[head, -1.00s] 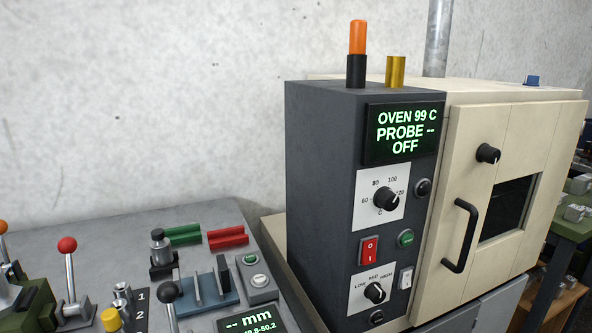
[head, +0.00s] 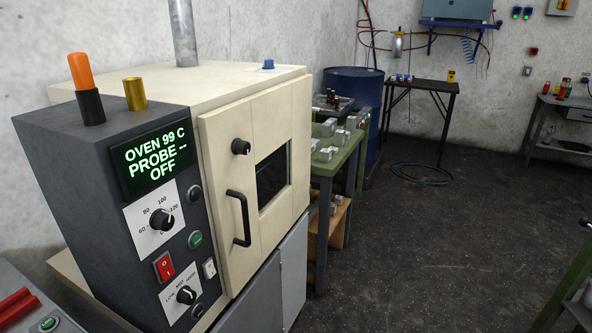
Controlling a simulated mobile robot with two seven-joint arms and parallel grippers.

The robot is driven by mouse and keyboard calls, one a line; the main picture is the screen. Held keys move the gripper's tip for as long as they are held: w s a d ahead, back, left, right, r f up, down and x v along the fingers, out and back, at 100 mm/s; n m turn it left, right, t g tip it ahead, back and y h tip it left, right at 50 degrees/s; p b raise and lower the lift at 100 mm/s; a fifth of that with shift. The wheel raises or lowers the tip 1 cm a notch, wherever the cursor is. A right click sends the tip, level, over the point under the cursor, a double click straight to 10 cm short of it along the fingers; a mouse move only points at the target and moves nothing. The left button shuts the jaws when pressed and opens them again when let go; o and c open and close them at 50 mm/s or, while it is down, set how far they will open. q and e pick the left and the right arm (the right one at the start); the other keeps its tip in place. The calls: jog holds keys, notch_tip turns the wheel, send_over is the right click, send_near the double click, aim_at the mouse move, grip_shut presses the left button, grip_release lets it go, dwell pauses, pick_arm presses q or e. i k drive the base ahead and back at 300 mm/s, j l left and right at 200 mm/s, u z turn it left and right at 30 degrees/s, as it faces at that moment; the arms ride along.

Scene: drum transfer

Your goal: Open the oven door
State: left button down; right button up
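The cream oven (head: 170,78) stands at the left in the head view, with a dark grey control panel on its left side. Its door (head: 222,150) is shut and faces right and toward me. The panel display (head: 156,163) reads "OVEN 99 C, PROBE --, OFF". Neither of my grippers is in view.
A green table (head: 336,165) with several grey metal parts stands beyond the oven, with a blue drum (head: 352,100) behind it. Open dark floor (head: 420,240) lies right of the oven. A green-framed bench edge (head: 570,285) is at the lower right.

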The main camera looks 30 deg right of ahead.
aim_at(273, 117)
jog(key=z, duration=0.9)
